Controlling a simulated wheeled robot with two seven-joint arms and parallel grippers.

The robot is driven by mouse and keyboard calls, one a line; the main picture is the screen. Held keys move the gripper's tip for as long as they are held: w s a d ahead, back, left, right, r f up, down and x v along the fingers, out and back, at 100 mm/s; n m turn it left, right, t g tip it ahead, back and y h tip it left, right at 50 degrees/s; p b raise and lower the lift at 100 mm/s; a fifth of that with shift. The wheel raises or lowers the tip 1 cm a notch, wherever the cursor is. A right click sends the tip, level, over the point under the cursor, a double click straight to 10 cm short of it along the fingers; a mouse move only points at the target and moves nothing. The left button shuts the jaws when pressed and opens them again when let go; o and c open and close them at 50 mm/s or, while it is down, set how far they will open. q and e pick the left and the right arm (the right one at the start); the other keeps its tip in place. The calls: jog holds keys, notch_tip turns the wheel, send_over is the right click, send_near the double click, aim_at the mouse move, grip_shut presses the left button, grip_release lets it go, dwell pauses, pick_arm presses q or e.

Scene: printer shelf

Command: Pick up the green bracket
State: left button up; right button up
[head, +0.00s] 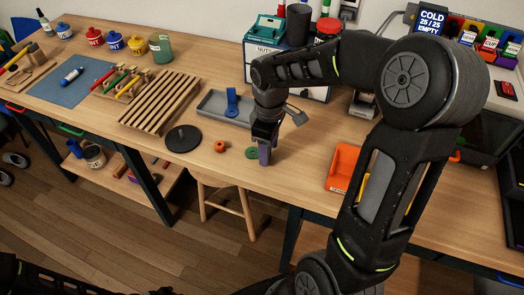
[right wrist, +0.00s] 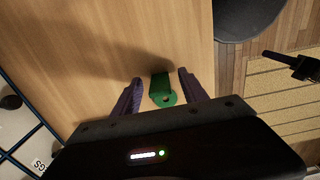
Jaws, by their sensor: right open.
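The green bracket (head: 251,153) lies flat on the wooden table near its front edge, partly hidden by my right gripper in the head view. In the right wrist view the green bracket (right wrist: 161,84) shows a rounded end with a hole and a part running away from the camera. My right gripper (head: 265,156) points down close beside it. In the right wrist view the purple fingers of my right gripper (right wrist: 159,80) are apart, one on each side of the bracket, with gaps visible. Dark parts of my left arm show at the bottom left of the head view; its jaws are unclear.
An orange part (head: 220,147) and a dark round disc (head: 183,138) lie to the left. Behind stands a grey tray (head: 213,107) with a blue bracket (head: 232,101). A slatted wooden rack (head: 160,102) is farther left, an orange bin (head: 343,168) to the right.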

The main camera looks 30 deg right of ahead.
jog(key=shift+c, duration=0.5)
grip_shut()
dwell(0.3)
